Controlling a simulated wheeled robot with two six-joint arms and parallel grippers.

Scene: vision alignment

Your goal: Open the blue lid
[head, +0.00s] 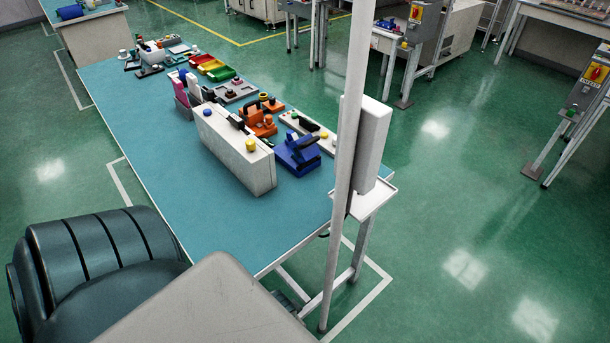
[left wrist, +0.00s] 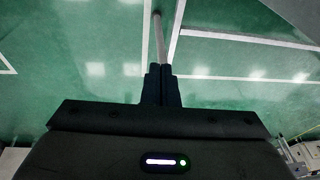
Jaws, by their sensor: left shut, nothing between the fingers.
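A blue device (head: 298,152), possibly the part with the blue lid, sits near the right end of the long teal-topped table (head: 220,218). At this size I cannot make out a separate lid or how far it is open. My left gripper (left wrist: 161,70) shows only in the left wrist view. Its two dark fingers are together with nothing between them, above green floor and away from the table's objects. No gripper shows in the head view, and my right gripper is in neither view.
An orange device (head: 260,122) and coloured trays (head: 214,69) lie farther back. A pale post (head: 350,120) rises at the table's right end. The table's front part is clear.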

